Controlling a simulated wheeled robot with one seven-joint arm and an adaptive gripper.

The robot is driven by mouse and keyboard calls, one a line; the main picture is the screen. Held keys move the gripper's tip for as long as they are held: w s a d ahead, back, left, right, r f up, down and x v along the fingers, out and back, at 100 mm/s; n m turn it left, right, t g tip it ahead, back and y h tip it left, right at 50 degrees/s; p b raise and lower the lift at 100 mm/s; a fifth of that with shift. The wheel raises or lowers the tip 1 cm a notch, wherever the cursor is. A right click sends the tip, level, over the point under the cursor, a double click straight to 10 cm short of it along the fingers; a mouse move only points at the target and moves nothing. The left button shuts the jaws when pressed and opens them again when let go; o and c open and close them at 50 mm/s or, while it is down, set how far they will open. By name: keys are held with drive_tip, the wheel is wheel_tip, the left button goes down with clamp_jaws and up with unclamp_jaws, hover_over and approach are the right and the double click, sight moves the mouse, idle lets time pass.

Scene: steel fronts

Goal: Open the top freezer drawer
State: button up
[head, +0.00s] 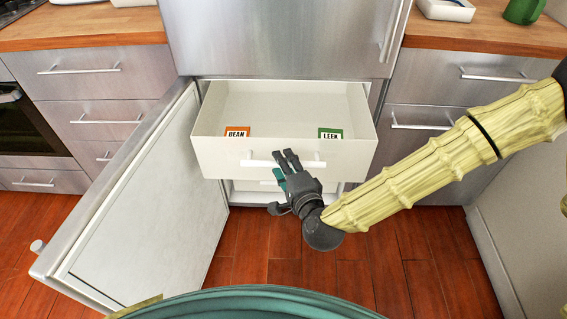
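The top freezer drawer (215,155) is white and pulled well out of the steel fridge-freezer. Its bar handle (308,164) runs across the drawer front. Inside it lie an orange-edged packet marked BEAN (237,131) and a green-edged packet marked LEEK (330,133). My gripper (284,170) is at the middle of the handle, with its fingers in front of and over the bar. I cannot tell whether the fingers are closed around it. Part of the bar is hidden behind the fingers.
The freezer door (140,205) stands open to the left. Below the top drawer, a lower drawer (250,186) is partly visible. Steel cabinets (100,115) with wooden worktops flank the fridge-freezer on both sides. The red wooden floor (270,255) in front is clear.

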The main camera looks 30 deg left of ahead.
drive_tip(key=v, duration=1.1)
drive_tip(key=shift+s+d, duration=0.1)
drive_tip(key=s+d+f+n+g+h, duration=0.3)
drive_tip(key=d+f, duration=0.5)
drive_tip(key=f, duration=0.3)
drive_tip(key=s+d+f+n+g+h, duration=0.2)
drive_tip(key=d+f+h, duration=0.1)
drive_tip(key=d+f, duration=0.75)
drive_tip(key=s+d+f+n+g+h, duration=0.1)
drive_tip(key=s+d+f+g+h, duration=0.2)
drive_tip(key=d, duration=0.4)
drive_tip(key=s+d+f+n+h, duration=0.1)
drive_tip(key=s+d+f, duration=0.3)
drive_tip(key=d, duration=0.3)
drive_tip(key=s+d+f+n+g+h, duration=0.1)
drive_tip(key=s+d+f+g+h, duration=0.2)
drive_tip(key=d, duration=0.5)
wheel_tip(320, 180, up, 21)
drive_tip(key=p, duration=2.2)
drive_tip(key=shift+d+t+y, duration=0.2)
drive_tip(key=shift+t+y, duration=0.2)
drive_tip(key=shift+s, duration=0.1)
